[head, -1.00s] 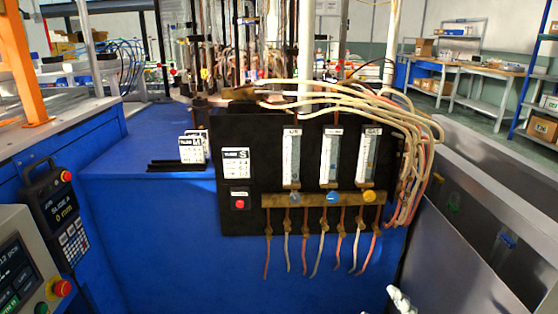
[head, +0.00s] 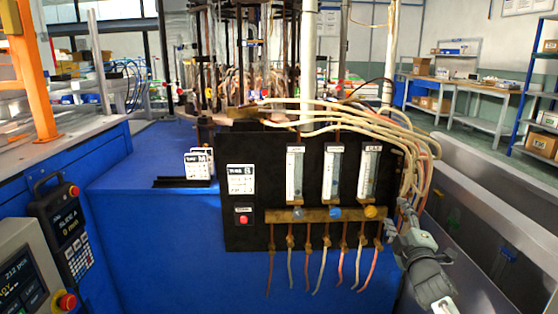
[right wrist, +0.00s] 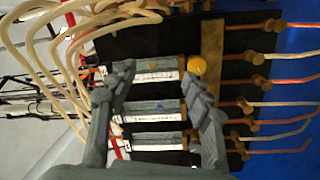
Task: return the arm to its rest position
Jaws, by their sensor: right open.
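My right gripper (head: 397,218) is at the right edge of the black control panel (head: 262,212), in front of the hoses there. Its arm comes up from the lower right. In the right wrist view the gripper (right wrist: 158,70) has its two fingers spread wide with nothing held between them. Beyond the fingers are the flow meters and the yellow knob (right wrist: 197,66). The yellow knob also shows in the head view (head: 371,212). I cannot tell whether a finger touches the panel or hoses. My left gripper is not in view.
The panel is on the front of a blue machine (head: 140,225). Pale hoses (head: 432,165) loop over its right side, and several thin tubes (head: 322,270) hang below the brass bar. A grey metal trough (head: 490,215) lies to the right. A handheld pendant (head: 65,225) is at the left.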

